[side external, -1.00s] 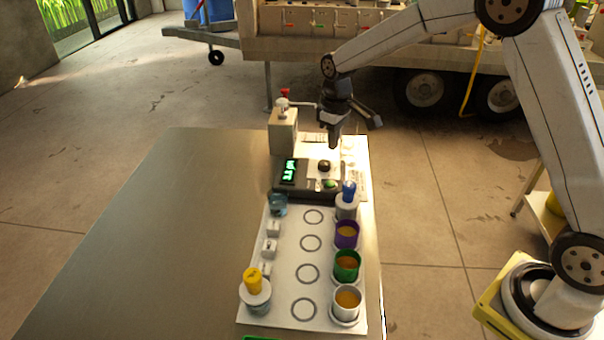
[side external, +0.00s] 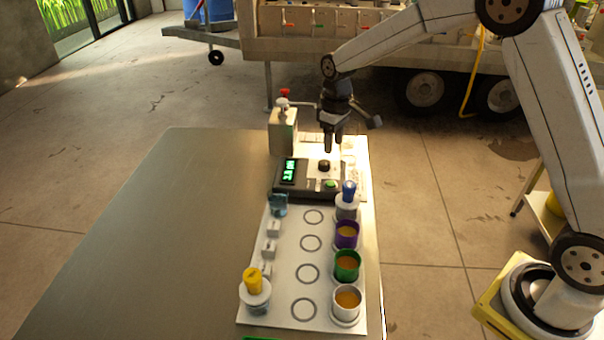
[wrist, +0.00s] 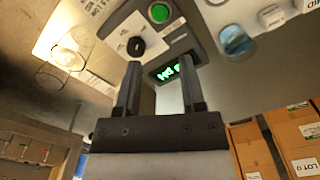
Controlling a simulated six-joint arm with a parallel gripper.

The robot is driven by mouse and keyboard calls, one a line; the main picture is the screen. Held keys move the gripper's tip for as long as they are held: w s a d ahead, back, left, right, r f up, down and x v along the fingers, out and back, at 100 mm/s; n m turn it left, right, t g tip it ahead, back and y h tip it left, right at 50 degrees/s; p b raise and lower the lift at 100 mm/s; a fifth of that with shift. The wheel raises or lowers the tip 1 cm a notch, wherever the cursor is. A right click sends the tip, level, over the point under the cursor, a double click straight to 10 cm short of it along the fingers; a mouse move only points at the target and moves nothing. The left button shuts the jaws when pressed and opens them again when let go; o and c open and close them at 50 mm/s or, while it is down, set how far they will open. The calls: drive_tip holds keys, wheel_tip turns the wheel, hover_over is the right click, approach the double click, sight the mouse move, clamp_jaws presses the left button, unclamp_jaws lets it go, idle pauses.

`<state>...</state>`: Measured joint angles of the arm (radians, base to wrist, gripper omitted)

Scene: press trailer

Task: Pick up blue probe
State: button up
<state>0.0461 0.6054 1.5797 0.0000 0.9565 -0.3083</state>
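The blue probe (side external: 349,190) stands upright in a pale round holder at the far end of the right row of cups on the white board. It is not clearly seen in the wrist view. My gripper (side external: 334,150) is beyond the probe and slightly left of it in the side view, above the dark meter (side external: 308,178). Its two fingers point down and are apart, with nothing between them. In the wrist view my gripper (wrist: 160,63) is open, with the meter's green display (wrist: 172,70) and black knob (wrist: 136,46) beyond the fingers.
Purple (side external: 347,234), green (side external: 346,266) and white (side external: 347,302) cups line the board's right side. A blue glass cup (side external: 278,205) and a yellow-topped item (side external: 253,280) are on its left. A box-shaped stand (side external: 284,130) is beside my gripper. The table's left half is clear.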

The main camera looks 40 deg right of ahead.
drive_tip(key=o, duration=0.4)
drive_tip(key=shift+c, duration=0.2)
drive_tip(key=n, duration=1)
hover_over(350, 184)
drive_tip(key=shift+d, duration=0.15)
drive_tip(key=shift+f, duration=1.4)
drive_tip(key=shift+a+f, duration=0.2)
drive_tip(key=shift+f, duration=2.4)
drive_tip(key=c, duration=1)
